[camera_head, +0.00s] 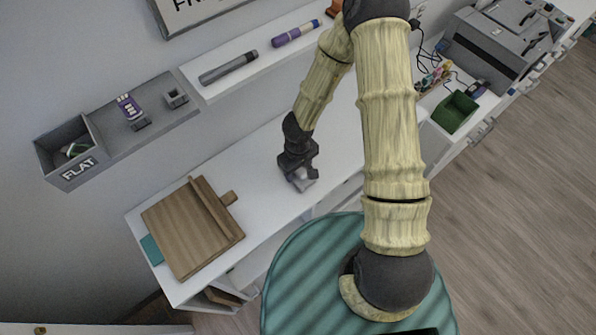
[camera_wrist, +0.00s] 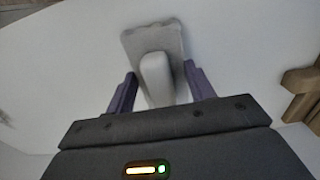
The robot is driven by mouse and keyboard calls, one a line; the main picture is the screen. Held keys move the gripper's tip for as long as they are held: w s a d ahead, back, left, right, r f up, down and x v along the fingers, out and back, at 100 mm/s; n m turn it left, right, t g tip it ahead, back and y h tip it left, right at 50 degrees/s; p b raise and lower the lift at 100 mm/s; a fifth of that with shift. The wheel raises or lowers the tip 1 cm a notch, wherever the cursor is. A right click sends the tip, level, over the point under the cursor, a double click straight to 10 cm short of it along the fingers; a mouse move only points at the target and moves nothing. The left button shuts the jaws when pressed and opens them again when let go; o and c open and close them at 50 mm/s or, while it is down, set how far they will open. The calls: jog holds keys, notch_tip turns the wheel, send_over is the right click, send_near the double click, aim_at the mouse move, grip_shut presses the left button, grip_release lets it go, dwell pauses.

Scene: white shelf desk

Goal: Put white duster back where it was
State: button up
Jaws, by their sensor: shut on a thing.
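The white duster (camera_wrist: 157,75) is a pale grey-white block with a rounded raised handle. In the wrist view my gripper (camera_wrist: 158,90) has its two dark purple fingers on either side of that handle, shut on it. In the head view my gripper (camera_head: 299,174) is over the white desk (camera_head: 262,185), right of the wooden board. The duster shows there as a small pale shape (camera_head: 303,183) under the fingers. I cannot tell whether it touches the desk top.
A wooden board (camera_head: 170,232) lies at the desk's left end. A grey shelf box marked FLAT (camera_head: 78,172) and a white shelf with a dark cylinder (camera_head: 228,68) and a purple marker (camera_head: 296,33) are on the wall. A green bin (camera_head: 454,112) and a printer (camera_head: 490,45) stand at right.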

jog(key=shift+f, duration=0.15)
jog(key=o, duration=0.9)
notch_tip(320, 180, up, 12)
jog(key=p, duration=0.7)
